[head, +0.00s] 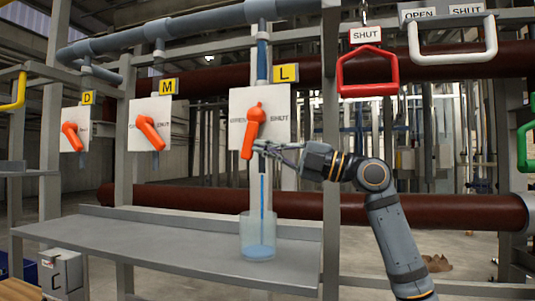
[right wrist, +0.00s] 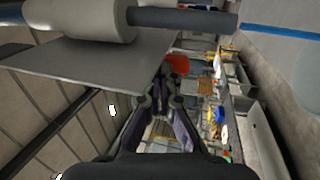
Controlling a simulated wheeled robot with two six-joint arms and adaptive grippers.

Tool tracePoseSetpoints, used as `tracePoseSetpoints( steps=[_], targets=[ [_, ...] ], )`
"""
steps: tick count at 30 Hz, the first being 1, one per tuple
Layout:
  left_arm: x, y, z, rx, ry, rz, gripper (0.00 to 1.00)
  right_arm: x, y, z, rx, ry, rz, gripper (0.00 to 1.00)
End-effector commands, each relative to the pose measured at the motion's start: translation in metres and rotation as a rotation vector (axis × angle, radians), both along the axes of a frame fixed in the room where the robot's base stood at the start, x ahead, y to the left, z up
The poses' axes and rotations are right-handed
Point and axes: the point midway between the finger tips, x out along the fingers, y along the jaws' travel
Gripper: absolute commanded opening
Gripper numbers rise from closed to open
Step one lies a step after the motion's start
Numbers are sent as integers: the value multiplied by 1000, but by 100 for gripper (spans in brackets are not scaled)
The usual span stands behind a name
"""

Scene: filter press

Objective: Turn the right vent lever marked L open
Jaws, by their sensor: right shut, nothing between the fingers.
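The orange lever (head: 253,130) sits on a white plate (head: 277,103) under the yellow L label (head: 286,73). The plate reads OPEN on its left and SHUT on its right. The lever's handle points down and slightly left. My right gripper (head: 262,146) comes in from the right, its fingertips beside the handle's lower end. It is shut and empty; whether it touches the handle I cannot tell. In the right wrist view the orange lever end (right wrist: 178,63) shows just beyond the fingertips (right wrist: 174,90). My left gripper is not in view.
Similar levers D (head: 72,136) and M (head: 150,133) stand to the left. A clear vessel (head: 258,238) with blue liquid stands on the grey shelf (head: 170,246) below, a thin blue stream above it. A red handle (head: 367,72) marked SHUT hangs at upper right.

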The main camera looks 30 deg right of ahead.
Motion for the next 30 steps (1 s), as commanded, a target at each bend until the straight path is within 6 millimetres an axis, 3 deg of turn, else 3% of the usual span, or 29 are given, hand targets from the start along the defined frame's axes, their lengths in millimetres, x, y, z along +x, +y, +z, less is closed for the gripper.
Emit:
tracePoseSetpoints(
  steps=[15, 30],
  targets=[
    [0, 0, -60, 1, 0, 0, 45, 13, 12, -12, 168, -193, 4, 0],
    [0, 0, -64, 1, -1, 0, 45, 28, 24, -3, 195, -229, 1, 0]
  ],
)
